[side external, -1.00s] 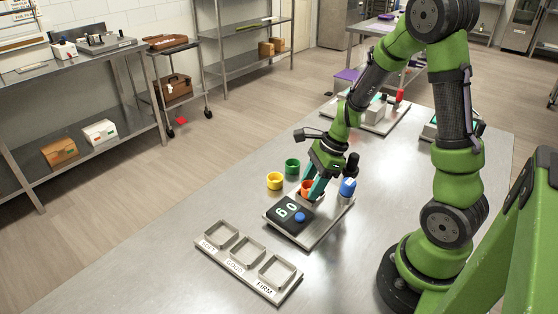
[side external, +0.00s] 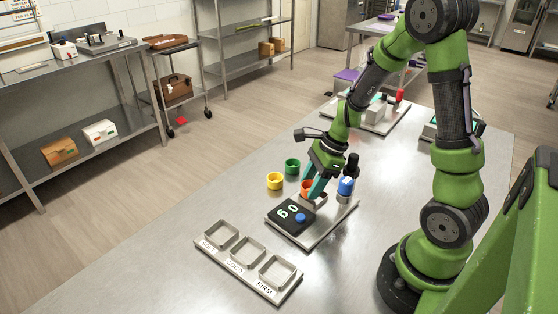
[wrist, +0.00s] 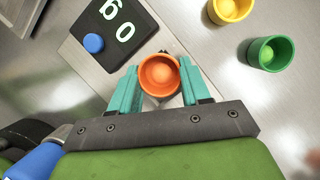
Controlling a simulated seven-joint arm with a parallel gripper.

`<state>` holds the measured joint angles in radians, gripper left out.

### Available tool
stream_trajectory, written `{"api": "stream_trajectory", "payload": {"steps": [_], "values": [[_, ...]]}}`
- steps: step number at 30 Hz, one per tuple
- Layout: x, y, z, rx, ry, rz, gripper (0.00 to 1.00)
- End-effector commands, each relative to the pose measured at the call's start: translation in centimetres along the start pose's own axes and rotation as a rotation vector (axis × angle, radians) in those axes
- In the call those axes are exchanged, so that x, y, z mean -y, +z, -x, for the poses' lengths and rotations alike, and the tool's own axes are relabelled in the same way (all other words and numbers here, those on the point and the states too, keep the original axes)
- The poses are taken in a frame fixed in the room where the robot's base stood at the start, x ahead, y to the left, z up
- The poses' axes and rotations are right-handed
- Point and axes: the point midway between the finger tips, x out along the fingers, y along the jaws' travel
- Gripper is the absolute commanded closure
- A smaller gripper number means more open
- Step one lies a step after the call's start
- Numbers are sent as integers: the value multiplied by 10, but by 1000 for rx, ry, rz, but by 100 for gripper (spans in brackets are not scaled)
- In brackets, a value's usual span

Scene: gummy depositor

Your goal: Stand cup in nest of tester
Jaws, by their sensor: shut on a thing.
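My gripper (wrist: 160,92) is shut on an orange cup (wrist: 159,62), with one teal finger on each side. An orange gummy shows inside the cup. In the side external view the cup (side external: 306,187) is over the tester (side external: 318,233), at its nest, behind the dark display. The fingers hide much of the nest, so I cannot tell whether the cup is fully seated. The cup looks upright. The tester has a blue button (side external: 300,217), a lit two-digit display (side external: 284,212) and a blue-topped part (side external: 346,186) at its right.
A yellow cup (side external: 275,181) and a green cup (side external: 292,166) stand left of my gripper. A tray of three square compartments (side external: 247,270), with labels including FIRM, lies in front. A machine with a red knob (side external: 398,94) stands farther back. The table's left side is bare.

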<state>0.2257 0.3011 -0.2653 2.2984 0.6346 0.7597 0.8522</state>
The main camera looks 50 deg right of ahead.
Motion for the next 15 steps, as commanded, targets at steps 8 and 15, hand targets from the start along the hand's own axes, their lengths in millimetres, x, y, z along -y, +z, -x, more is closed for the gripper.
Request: {"api": "stream_trajectory", "payload": {"steps": [8, 15], "values": [[0, 0, -1, 0, 0, 0, 100], [0, -1, -4, 0, 0, 2, 100]]}}
